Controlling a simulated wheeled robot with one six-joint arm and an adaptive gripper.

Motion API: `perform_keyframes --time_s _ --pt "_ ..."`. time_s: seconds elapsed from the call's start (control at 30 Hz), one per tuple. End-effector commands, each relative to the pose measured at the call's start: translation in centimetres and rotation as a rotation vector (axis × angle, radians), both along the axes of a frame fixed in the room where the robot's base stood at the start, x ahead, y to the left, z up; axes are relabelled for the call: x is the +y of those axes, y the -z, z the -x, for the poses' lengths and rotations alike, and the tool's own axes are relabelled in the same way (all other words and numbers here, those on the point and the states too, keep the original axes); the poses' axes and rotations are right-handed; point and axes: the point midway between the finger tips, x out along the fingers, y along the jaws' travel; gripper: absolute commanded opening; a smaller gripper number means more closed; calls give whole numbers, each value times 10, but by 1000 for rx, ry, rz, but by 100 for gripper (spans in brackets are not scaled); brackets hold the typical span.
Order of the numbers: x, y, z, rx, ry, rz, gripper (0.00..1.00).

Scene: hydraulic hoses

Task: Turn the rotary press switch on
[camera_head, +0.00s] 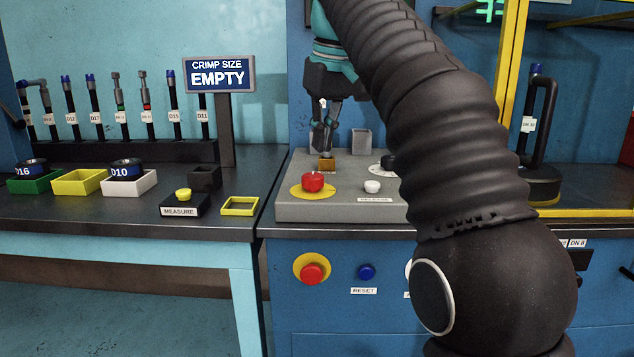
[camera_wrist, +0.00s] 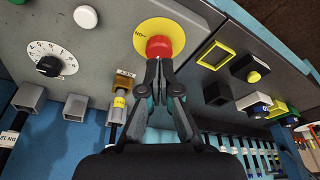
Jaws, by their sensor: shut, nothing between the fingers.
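The console top carries a red knob (camera_head: 312,181) on a round yellow plate. In the wrist view the red knob (camera_wrist: 159,47) and its yellow plate (camera_wrist: 182,32) show close up, with a marking that looks like an upside-down "ON". My gripper (camera_head: 321,150) is shut and empty, pointing down just behind and above the red knob. In the wrist view my fingertips (camera_wrist: 160,62) overlap the near edge of the knob. The head view shows a gap between them, so they look apart. A black dial knob (camera_wrist: 48,66) on a white numbered plate is elsewhere on the console, partly hidden by my arm in the head view.
A brass-coloured block (camera_head: 326,165) stands close behind the red knob. A white button (camera_head: 372,186) is to its right. The console front has another red button (camera_head: 312,274) and a blue button (camera_head: 366,271). The left bench holds trays, hoses and a "CRIMP SIZE EMPTY" sign (camera_head: 219,74).

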Motion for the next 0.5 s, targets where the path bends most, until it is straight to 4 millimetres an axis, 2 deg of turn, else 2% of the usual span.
perform_keyframes --time_s 0.1,0.27,0.5 --pt "-10 -3 -8 -1 2 0 0" --pt "-14 -1 -10 0 -1 0 0" --pt "-14 18 -9 2 -1 0 0"
